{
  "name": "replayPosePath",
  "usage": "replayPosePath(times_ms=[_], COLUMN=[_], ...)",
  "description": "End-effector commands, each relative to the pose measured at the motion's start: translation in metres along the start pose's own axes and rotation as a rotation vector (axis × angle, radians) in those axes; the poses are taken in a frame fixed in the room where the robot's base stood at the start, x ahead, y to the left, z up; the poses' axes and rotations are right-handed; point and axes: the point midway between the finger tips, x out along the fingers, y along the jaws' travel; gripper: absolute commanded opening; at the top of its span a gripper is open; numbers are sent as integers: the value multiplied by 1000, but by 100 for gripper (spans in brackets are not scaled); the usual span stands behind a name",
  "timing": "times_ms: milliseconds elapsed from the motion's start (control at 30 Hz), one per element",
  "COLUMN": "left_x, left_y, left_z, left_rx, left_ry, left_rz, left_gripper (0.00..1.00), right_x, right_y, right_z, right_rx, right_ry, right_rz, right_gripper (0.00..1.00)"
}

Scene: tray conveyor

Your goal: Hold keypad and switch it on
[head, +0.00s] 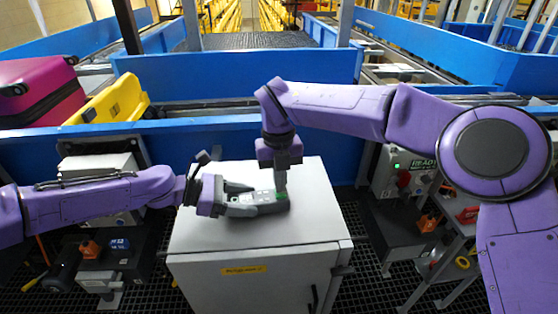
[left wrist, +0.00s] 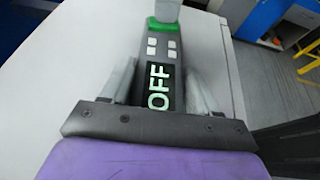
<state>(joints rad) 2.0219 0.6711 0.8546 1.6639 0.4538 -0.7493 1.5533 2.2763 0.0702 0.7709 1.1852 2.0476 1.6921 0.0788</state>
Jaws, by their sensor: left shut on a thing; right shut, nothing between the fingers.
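The keypad (head: 262,199) is a dark grey box with light buttons and a green end, lying on top of the white cabinet (head: 325,210). In the left wrist view the keypad (left wrist: 152,72) shows a lit display reading OFF, with several pale buttons beyond it and a green part at the far end. My left gripper (head: 240,204) is shut on the keypad's near end, one finger on each side. My right gripper (head: 281,186) is shut and points down over the keypad's green end; its tip also shows at the top of the left wrist view (left wrist: 167,12). Whether it touches is unclear.
Blue conveyor walls (head: 235,77) stand behind the cabinet. Shelves with tools (head: 445,215) stand at the right. The cabinet top around the keypad is clear.

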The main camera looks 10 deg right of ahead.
Motion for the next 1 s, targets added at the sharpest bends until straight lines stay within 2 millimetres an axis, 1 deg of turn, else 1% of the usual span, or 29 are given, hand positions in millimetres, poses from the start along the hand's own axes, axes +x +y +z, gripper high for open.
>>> replayPosePath(times_ms=[33, 300, 400, 500, 600, 700, 1000], left_x=[0, 0, 0, 0, 0, -1, -1], left_y=[0, 1, 1, 1, 2, 2, 2], left_z=[-2, -3, -3, -4, -4, -4, -4], left_rx=[-2, -6, -6, -7, -7, -8, -8], left_ry=[2, 5, 5, 5, 6, 6, 6], left_rz=[0, 4, 4, 5, 6, 7, 8], left_gripper=[21, 21, 21, 21, 21, 21, 21], right_x=[-11, -80, -102, -120, -131, -136, -137], right_y=[1, 2, 2, 1, 1, 1, 1], right_z=[-1, -4, -4, -5, -5, -6, -6], right_rx=[2, 5, 4, 4, 4, 3, 2], right_ry=[-6, -12, -11, -10, -8, -8, -6], right_rz=[3, 6, 6, 7, 7, 8, 8], right_gripper=[0, 0, 0, 0, 0, 0, 0])
